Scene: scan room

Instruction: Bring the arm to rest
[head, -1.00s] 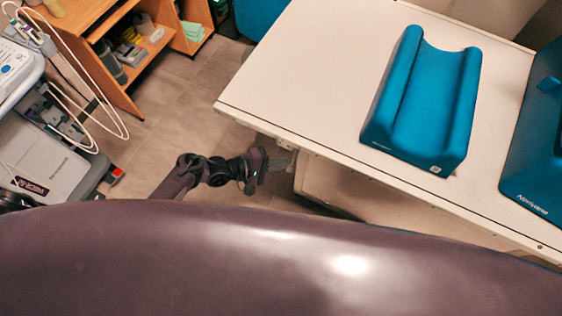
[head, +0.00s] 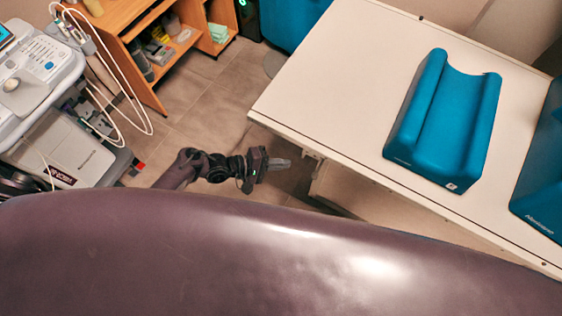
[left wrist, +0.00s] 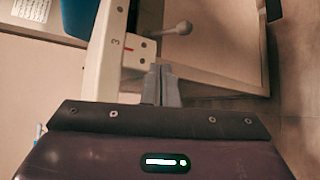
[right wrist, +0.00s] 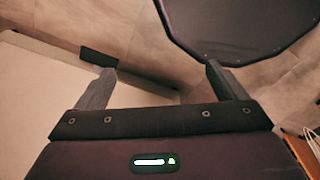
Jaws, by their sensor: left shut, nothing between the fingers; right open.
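My left arm (head: 205,167) reaches in from the left in the head view. Its gripper (head: 284,164) is just off the table's left edge, over the floor. In the left wrist view the left gripper's fingers (left wrist: 162,84) are together and empty, in front of the table's side frame. My right gripper (right wrist: 153,80) shows only in the right wrist view. Its fingers are wide apart with nothing between them. The right arm does not show in the head view.
A white table (head: 340,85) carries a blue grooved cushion (head: 445,120) and another blue piece (head: 545,165). A wooden shelf (head: 150,95) stands at the upper left. A medical cart (head: 60,145) with looping cables stands at the left. Tiled floor (head: 195,110) is clear between them.

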